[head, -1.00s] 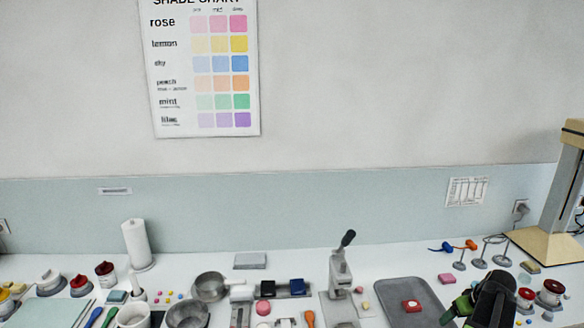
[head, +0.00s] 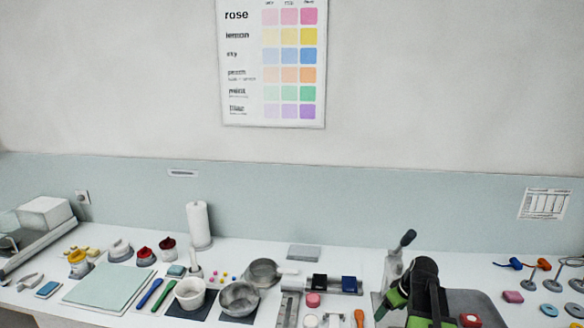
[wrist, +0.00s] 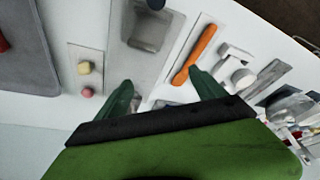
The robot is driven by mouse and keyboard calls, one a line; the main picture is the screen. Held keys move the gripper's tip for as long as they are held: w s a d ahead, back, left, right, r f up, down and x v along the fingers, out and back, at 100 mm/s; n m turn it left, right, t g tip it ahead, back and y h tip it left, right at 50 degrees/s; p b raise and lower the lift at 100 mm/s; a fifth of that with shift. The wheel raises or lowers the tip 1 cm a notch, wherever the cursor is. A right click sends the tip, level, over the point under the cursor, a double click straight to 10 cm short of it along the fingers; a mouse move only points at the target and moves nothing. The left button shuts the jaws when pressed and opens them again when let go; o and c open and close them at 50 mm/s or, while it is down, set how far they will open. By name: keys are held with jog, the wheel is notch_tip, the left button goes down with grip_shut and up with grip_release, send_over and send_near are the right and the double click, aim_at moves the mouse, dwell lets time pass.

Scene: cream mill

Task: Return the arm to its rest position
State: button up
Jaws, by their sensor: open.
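My arm (head: 424,275) reaches in at the lower right of the head view, in front of the lever press (head: 393,266) and the grey tray (head: 478,302), partly hiding both. In the wrist view my gripper (wrist: 163,92) is open. Its two green fingers stand apart with nothing held between them.
A small yellow piece (wrist: 84,68) and a pink piece (wrist: 87,92) lie left of the fingers. Wire stands (head: 553,284) are at the right. The pale mat (head: 108,289) is clear.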

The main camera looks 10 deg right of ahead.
jog(key=a+f, duration=0.1)
jog(key=a, duration=0.7)
jog(key=a+f+n+g+b, duration=0.1)
jog(key=a, duration=0.8)
jog(key=a+f+n, duration=0.1)
jog(key=a, duration=0.7)
jog(key=shift+a+f+g+y+b, duration=0.1)
jog(key=shift+a+g+y+b, duration=0.05)
jog(key=shift+g+y+b, duration=0.2)
jog(key=s+a+m+g+h, duration=0.1)
jog(key=s+a+m+g, duration=0.1)
jog(key=s, duration=0.5)
jog(key=a+m, duration=0.1)
jog(key=m, duration=0.1)
jog(key=shift+a+f+m, duration=0.35)
jog(key=shift+f+m, duration=0.05)
jog(key=shift+h, duration=0.25)
